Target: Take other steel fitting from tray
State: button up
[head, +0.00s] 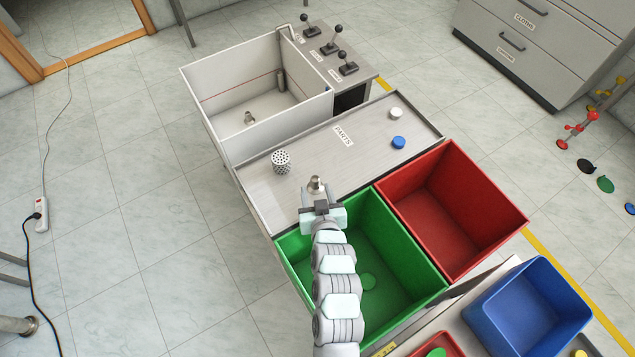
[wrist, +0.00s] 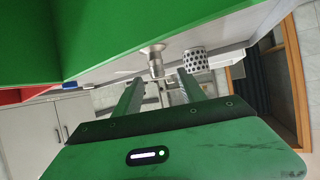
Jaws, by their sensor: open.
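A steel fitting (head: 316,184) stands on the grey PARTS tray (head: 362,171), close to its front edge and just beyond my gripper (head: 320,207). In the wrist view the same fitting (wrist: 155,62) shows beyond and between the two fingertips of my gripper (wrist: 159,78). The fingers are apart with nothing gripped. Another steel fitting (head: 250,117) is inside the large grey-white bin (head: 213,110) behind the tray.
A perforated cylinder (head: 281,161) stands left of the fitting on the tray. A white cap (head: 396,113) and a blue cap (head: 398,142) sit at the tray's right. Green (head: 404,232) and red (head: 487,176) bins adjoin its front. Levers (head: 330,48) stand behind.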

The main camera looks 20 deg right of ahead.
aim_at(315, 183)
jog(key=x, duration=0.3)
jog(key=shift+w+d+b, duration=0.15)
jog(key=shift+w+b, duration=0.15)
jog(key=shift+w, duration=0.05)
jog(key=shift+w+d+f, duration=0.15)
jog(key=shift+w+f, duration=0.15)
jog(key=b+x, duration=0.2)
jog(key=x, duration=0.2)
jog(key=shift+w+d+r, duration=0.1)
jog(key=shift+w+d, duration=0.15)
jog(key=shift+s, duration=0.1)
grip_shut()
